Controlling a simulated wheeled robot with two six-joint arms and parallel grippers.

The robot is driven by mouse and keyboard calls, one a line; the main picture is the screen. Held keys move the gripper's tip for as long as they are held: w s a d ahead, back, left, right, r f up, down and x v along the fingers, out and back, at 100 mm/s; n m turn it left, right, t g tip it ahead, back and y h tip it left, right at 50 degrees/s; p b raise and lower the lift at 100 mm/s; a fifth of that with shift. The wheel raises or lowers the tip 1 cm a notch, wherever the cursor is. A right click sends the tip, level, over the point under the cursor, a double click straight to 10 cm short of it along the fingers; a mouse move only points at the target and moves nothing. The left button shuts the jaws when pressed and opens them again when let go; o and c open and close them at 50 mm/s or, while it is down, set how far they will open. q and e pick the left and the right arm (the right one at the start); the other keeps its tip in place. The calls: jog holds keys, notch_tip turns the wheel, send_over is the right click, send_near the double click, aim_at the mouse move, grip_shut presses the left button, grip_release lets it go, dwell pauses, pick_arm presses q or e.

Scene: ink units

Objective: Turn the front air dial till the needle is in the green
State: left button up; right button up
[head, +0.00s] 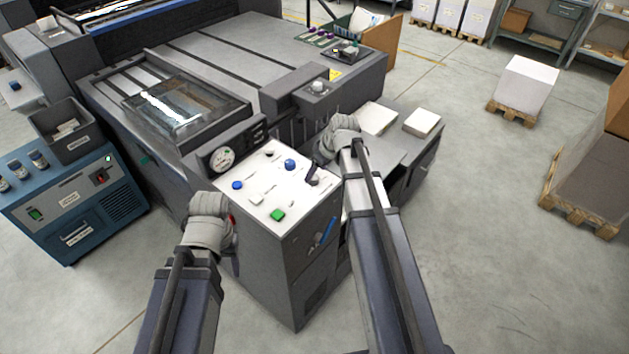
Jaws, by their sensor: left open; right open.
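A light-topped control console (262,215) stands in the middle of the head view. A round white gauge (222,160) is on its raised back panel; its needle and green band are too small to read. Two blue dials show on the top: a left one (237,185) near the gauge and a right one (290,165) farther right. I cannot tell which is the front air dial. My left gripper (229,222) is at the console's left edge, mostly hidden by its wrist. My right gripper (318,166) is by the console's right edge. Both are open and hold nothing visible.
A green button (278,215) and a dark lever-like part (312,177) are on the console top. A blue cabinet (75,205) with a grey bin (62,130) stands left. The large press (215,50) is behind. Floor at right is clear up to the pallets.

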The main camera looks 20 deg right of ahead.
aim_at(314, 177)
jog(key=shift+b+x, duration=1)
jog(key=shift+x, duration=0.55)
pick_arm(q)
notch_tip(314, 177, down, 3)
jog(key=shift+r, duration=0.1)
pick_arm(e)
jog(key=shift+c, duration=0.3)
grip_shut()
